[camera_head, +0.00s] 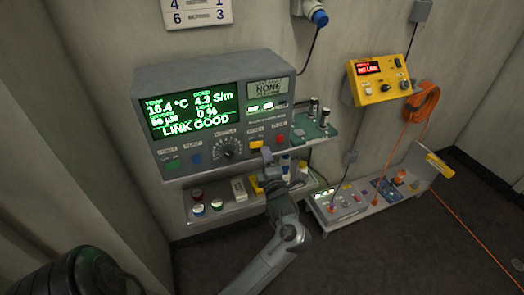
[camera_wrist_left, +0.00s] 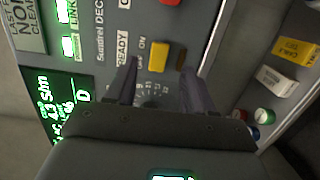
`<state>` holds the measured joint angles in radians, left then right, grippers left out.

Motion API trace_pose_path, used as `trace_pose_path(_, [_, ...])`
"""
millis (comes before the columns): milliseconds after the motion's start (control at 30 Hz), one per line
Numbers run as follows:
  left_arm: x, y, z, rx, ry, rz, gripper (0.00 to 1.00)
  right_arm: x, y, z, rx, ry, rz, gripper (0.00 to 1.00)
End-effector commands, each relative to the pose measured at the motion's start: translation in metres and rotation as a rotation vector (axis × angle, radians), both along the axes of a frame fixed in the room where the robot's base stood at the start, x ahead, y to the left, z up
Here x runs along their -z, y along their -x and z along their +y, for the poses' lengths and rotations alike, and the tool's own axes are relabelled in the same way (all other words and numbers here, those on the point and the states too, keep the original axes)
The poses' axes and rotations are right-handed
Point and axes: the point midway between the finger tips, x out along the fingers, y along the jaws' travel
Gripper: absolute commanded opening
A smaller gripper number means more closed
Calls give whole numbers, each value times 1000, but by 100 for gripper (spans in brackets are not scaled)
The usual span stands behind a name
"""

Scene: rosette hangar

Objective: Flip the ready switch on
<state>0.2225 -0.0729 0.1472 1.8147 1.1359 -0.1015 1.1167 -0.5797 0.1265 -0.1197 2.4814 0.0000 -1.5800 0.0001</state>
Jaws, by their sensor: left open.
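The ready switch (camera_wrist_left: 158,56) is a yellow rocker on the grey console's front, beside the printed words READY, ON and OFF in the left wrist view. I cannot tell which way it is tipped. In the head view it shows as a small yellow patch (camera_head: 256,145) low on the console (camera_head: 205,73). My left gripper (camera_wrist_left: 156,80) is open, its two dark fingers spread to either side of the switch, with nothing held. I cannot tell whether they touch it. In the head view the left gripper (camera_head: 268,158) is at the console's lower edge. My right gripper is not in view.
A red button (camera_head: 279,140) is right of the switch, and a black dial (camera_head: 230,148) is left of it. A shelf (camera_head: 225,211) with small jars and blocks is below. A green board (camera_head: 312,130) and a yellow box (camera_head: 380,80) are to the right.

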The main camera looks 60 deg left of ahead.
Motion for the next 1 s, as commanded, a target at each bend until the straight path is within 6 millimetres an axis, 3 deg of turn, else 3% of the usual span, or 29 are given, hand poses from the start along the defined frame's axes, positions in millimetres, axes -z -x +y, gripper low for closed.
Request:
trace_pose_path(100, [0,-6,19,-1,-3,0,53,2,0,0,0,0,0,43])
trace_pose_path(333, [0,-14,44,0,-2,0,53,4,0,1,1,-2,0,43])
trace_pose_path(800, [0,-16,53,0,1,0,53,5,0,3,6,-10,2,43])
trace_pose_path(1000, [0,-16,53,0,0,0,23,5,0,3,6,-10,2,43])
